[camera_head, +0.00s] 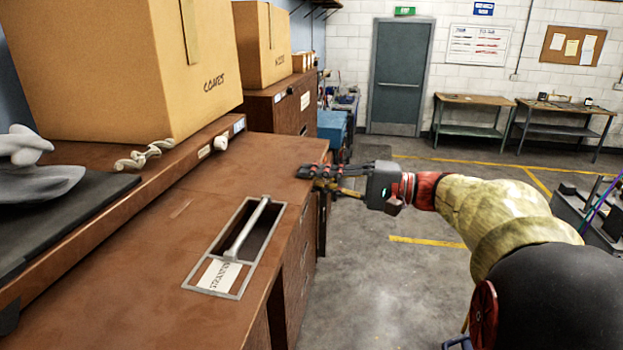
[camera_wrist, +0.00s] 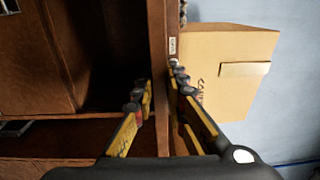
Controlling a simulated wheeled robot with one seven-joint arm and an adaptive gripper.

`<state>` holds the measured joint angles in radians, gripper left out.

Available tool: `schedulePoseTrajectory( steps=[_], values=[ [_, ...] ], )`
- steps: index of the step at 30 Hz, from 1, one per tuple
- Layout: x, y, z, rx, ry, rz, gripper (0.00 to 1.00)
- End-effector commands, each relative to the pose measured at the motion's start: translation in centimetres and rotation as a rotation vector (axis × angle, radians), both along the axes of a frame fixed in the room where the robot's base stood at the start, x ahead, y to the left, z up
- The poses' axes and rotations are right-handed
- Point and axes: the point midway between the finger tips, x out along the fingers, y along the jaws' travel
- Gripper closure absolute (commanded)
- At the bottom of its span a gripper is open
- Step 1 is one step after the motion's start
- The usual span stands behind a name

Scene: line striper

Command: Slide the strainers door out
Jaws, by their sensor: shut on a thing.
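My gripper (camera_head: 325,176) is at the far right corner of the brown cabinet top (camera_head: 190,205), its fingers reaching left over the edge. In the wrist view my gripper (camera_wrist: 160,85) has one yellow-and-black finger on each side of a thin brown wooden panel (camera_wrist: 160,50) and is shut on it. A dark opening lies left of the panel there. I cannot tell whether this panel is the strainers door. A metal frame with a bar handle (camera_head: 247,228) and a white label (camera_head: 219,276) is set in the cabinet top. The label's print is hard to read.
A cardboard box marked CONES (camera_head: 120,75) stands on the raised shelf at left; it also shows in the wrist view (camera_wrist: 225,70). A white knob (camera_head: 221,143) sits near that shelf. Workbenches (camera_head: 473,103) stand at the back.

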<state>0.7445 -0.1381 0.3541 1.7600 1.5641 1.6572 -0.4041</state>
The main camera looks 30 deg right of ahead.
Motion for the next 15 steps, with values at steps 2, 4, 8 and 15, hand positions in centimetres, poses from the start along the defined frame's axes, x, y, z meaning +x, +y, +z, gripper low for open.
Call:
schedulePoseTrajectory(
  steps=[2, 4, 8, 15],
  values=[
    [-0.3, -0.5, 0.0, 0.0, -0.001, -0.003, 1.0],
    [-0.6, -0.8, 0.0, 0.0, -0.001, -0.002, 1.0],
    [-1.1, -1.5, -0.1, -0.001, -0.001, -0.003, 1.0],
    [-2.0, -2.7, -0.1, -0.001, -0.001, -0.002, 1.0]
  ],
)
